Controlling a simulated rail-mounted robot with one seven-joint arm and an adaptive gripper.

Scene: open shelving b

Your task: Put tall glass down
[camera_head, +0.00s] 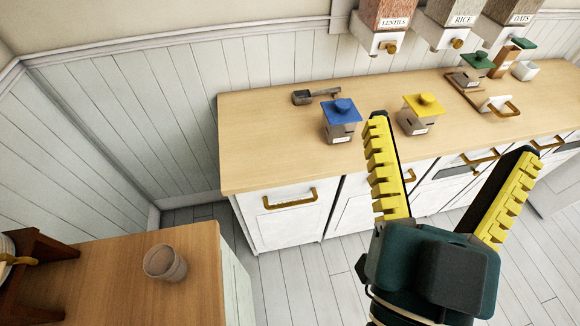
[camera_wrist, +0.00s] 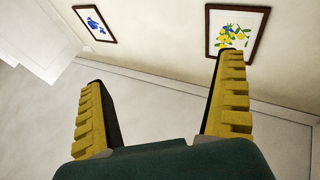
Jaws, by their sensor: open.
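A clear tall glass (camera_head: 165,263) stands on the near wooden counter (camera_head: 120,280) at the lower left of the head view, close to the counter's right part. My gripper (camera_head: 452,135) is at the right of the head view, apart from the glass, with its two yellow-padded fingers spread wide and nothing between them. The glass is not seen in the wrist view.
A long counter (camera_head: 265,140) holds a blue-lidded canister (camera_head: 341,125), a yellow-lidded canister (camera_head: 420,118), a dark scoop (camera_head: 305,97) and a tray. Dispensers (camera_head: 455,22) hang above it. A dark wooden rack (camera_head: 35,255) stands left of the glass. Floor (camera_head: 305,275) lies between the counters.

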